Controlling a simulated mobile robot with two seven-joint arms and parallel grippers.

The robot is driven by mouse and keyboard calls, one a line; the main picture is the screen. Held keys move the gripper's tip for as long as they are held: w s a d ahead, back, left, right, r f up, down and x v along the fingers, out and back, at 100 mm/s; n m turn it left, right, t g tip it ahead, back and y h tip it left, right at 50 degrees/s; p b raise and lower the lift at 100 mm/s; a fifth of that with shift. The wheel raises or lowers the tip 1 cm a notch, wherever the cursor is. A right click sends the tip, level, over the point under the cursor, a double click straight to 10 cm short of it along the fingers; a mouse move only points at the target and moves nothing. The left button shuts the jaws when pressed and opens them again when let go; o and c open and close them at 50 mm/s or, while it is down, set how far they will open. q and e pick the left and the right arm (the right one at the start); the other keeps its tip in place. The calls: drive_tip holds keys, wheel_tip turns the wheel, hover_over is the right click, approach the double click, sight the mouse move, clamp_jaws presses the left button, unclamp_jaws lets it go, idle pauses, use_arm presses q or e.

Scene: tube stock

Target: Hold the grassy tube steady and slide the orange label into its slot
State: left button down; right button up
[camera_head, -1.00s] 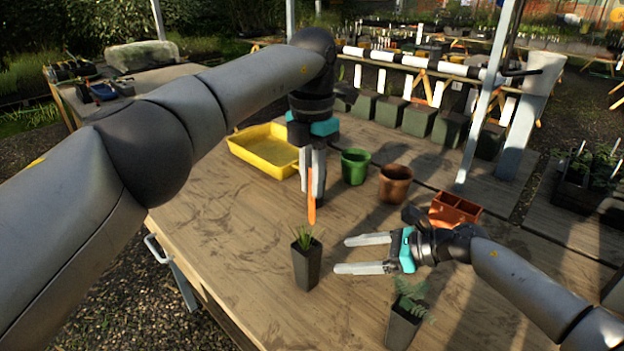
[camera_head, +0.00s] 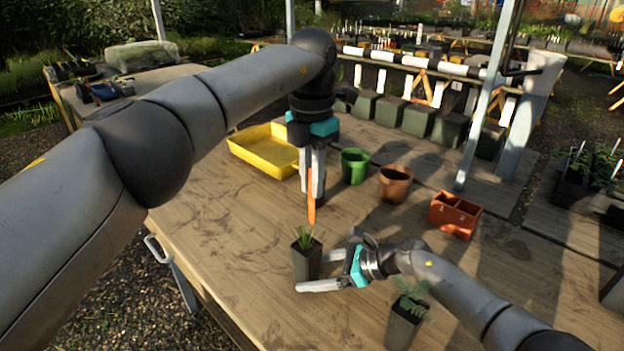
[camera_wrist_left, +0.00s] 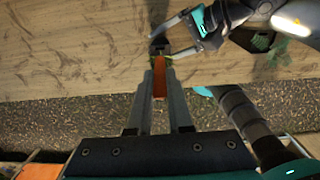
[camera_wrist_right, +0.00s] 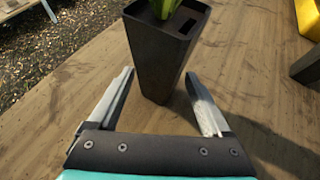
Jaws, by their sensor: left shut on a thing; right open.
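The grassy tube (camera_head: 305,262) is a dark square pot with grass at its top, standing upright on the table. In the right wrist view the tube (camera_wrist_right: 157,62) shows a dark slot (camera_wrist_right: 187,25) in its rim beside the grass. My right gripper (camera_head: 315,270) is open, with its fingers on either side of the tube's lower part; contact is not visible. My left gripper (camera_head: 312,198) is shut on the orange label (camera_head: 311,212) and holds it pointing down above the tube. The label (camera_wrist_left: 159,78) also shows between the fingers in the left wrist view.
A second tube with a fern-like plant (camera_head: 404,318) stands at the front right, close to my right arm. A yellow tray (camera_head: 250,158), a green pot (camera_head: 354,166), a brown pot (camera_head: 395,184) and a terracotta caddy (camera_head: 455,215) stand further back. The table's left part is clear.

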drive_tip(key=shift+w+a+f, duration=0.1)
drive_tip(key=shift+a+f, duration=0.05)
drive_tip(key=shift+a, duration=0.1)
drive_tip(key=c, duration=0.7)
idle(0.5)
